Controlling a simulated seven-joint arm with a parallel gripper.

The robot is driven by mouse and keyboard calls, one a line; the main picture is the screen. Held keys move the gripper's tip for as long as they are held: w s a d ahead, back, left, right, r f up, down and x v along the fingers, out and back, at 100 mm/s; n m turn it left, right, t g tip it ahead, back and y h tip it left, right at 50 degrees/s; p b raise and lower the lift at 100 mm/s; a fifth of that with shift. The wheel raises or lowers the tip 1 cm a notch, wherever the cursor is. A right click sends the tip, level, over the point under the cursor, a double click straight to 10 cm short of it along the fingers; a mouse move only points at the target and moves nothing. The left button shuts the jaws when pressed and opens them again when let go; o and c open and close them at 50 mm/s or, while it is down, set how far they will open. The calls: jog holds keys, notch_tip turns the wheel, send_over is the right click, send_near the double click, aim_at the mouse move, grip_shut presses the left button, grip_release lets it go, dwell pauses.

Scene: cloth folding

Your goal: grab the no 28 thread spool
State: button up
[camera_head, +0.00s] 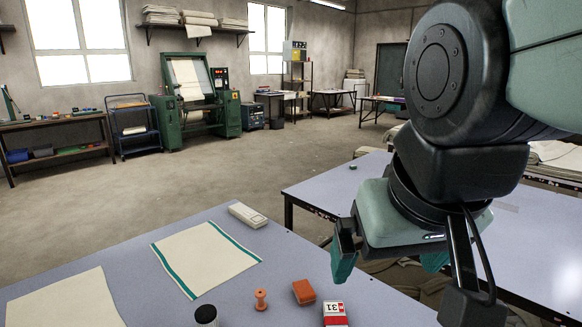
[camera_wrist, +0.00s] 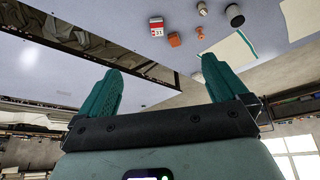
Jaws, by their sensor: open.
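An orange thread spool (camera_head: 261,299) stands upright on the front table, and it also shows in the wrist view (camera_wrist: 200,33). I cannot read a number on it. A second small pale, spool-like thing (camera_wrist: 201,8) shows near the top of the wrist view. My gripper (camera_head: 390,262) is open and empty, above and to the right of the orange spool. Its two teal fingers stand wide apart in the wrist view (camera_wrist: 162,66). It is well apart from both.
An orange block (camera_head: 303,292) and a red-white box marked 31 (camera_head: 335,314) lie right of the spool. A black-topped jar (camera_head: 206,315) stands to its left. A striped cloth (camera_head: 206,258) and white box (camera_head: 248,215) lie behind. A gap separates the second table (camera_head: 330,190).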

jog(key=shift+s+d+f+m+t, duration=0.15)
jog(key=shift+s+d, duration=0.05)
jog(key=shift+s, duration=0.35)
jog(key=shift+s+d+f+m+t, duration=0.1)
jog(key=shift+s+d+m+t, duration=0.1)
jog(key=shift+s, duration=0.35)
jog(key=c, duration=0.6)
